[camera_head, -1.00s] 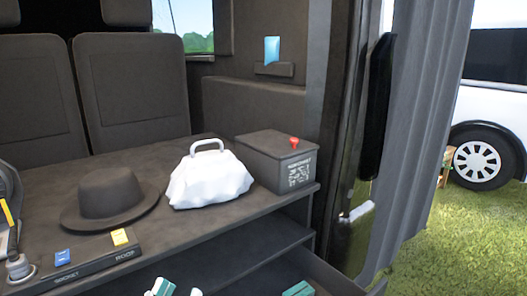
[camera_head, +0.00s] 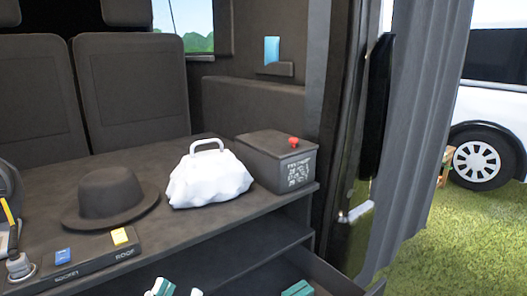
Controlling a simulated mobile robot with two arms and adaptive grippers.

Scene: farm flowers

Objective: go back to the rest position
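Two small teal-and-white fingertips of my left gripper (camera_head: 178,289) show at the bottom edge, below the front of the shelf. They stand apart with nothing visible between them; the rest of the gripper is cut off. A teal piece farther right at the bottom edge, by the open drawer, appears to be a tip of my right gripper (camera_head: 298,289). Too little of it shows to tell its opening. Neither gripper visibly touches anything on the counter.
The dark counter (camera_head: 225,221) holds a black hat (camera_head: 108,196), a white bag (camera_head: 208,180), a dark box (camera_head: 276,160) with a red knob and a switch panel (camera_head: 92,262). A drawer (camera_head: 335,280) stands open below. A door frame and grey curtain (camera_head: 425,130) bound the right.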

